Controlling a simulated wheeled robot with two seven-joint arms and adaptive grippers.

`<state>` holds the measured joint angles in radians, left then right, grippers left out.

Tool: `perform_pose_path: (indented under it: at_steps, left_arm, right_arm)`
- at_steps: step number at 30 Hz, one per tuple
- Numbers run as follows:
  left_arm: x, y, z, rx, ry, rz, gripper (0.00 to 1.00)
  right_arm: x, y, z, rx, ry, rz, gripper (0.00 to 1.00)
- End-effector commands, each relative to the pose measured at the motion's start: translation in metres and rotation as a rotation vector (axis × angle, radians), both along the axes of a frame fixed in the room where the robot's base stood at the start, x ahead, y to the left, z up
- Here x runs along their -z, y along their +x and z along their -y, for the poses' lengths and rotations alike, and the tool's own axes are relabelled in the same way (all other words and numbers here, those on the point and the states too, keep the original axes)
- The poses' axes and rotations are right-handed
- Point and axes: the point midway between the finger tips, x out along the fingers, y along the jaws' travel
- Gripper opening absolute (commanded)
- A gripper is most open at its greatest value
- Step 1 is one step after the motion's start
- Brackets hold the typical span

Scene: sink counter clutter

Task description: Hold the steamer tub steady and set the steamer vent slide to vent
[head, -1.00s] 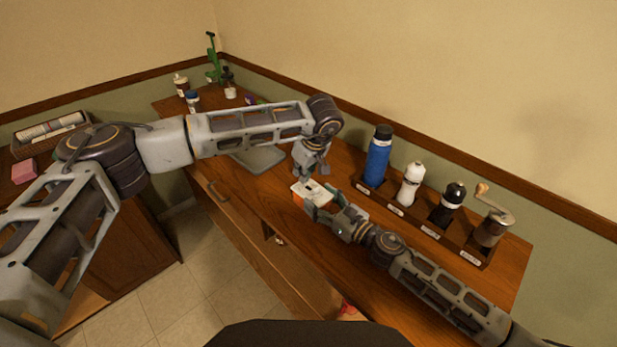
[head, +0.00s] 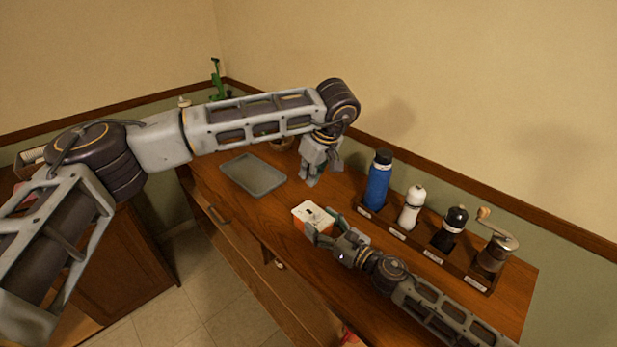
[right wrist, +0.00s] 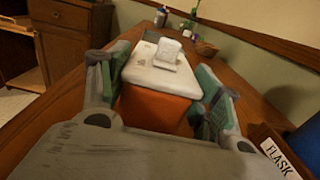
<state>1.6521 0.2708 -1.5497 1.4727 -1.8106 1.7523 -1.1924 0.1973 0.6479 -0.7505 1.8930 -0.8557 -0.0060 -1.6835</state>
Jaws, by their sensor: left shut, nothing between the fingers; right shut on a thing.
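The steamer tub is an orange box with a white lid (head: 311,215) on the wooden counter; its orange body (right wrist: 152,108) fills the middle of the right wrist view. My right gripper (head: 325,226) is shut on the tub, with one green-padded finger on each side of it. The vent slide (right wrist: 168,50) is a small white raised piece on the lid; I cannot tell its setting. My left gripper (head: 312,182) is shut and empty, apart from the tub and beyond it in the head view.
A grey tray (head: 253,174) lies farther back on the counter. A rack (head: 425,243) on the right holds a blue flask (head: 378,182), a white mill (head: 411,207), a dark mill (head: 452,228) and a crank grinder (head: 494,252). Bare counter lies between tray and tub.

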Motion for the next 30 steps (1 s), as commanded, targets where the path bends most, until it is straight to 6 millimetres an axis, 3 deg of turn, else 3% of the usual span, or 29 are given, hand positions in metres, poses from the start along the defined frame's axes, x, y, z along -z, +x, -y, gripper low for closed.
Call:
perform_pose_path:
  at_steps: [8,9,14,30]
  left_arm:
    - [0.0001,0.0001,-0.0001,0.000,0.000,0.000,0.00]
    - [0.0002,0.0001,-0.0001,0.000,0.000,0.000,0.00]
    - [0.0001,0.0002,-0.0002,0.000,0.000,0.000,0.00]
    - [0.0002,0.0003,-0.0003,0.000,0.000,0.000,0.00]
  right_arm:
    - [0.0002,-0.0001,-0.0001,0.000,0.000,0.000,0.33]
    - [0.0002,-0.0001,-0.0001,0.000,0.000,0.000,0.69]
    - [0.0002,-0.0001,-0.0001,0.000,0.000,0.000,0.89]
    - [0.0003,-0.0023,0.0020,0.000,0.001,-0.001,0.89]
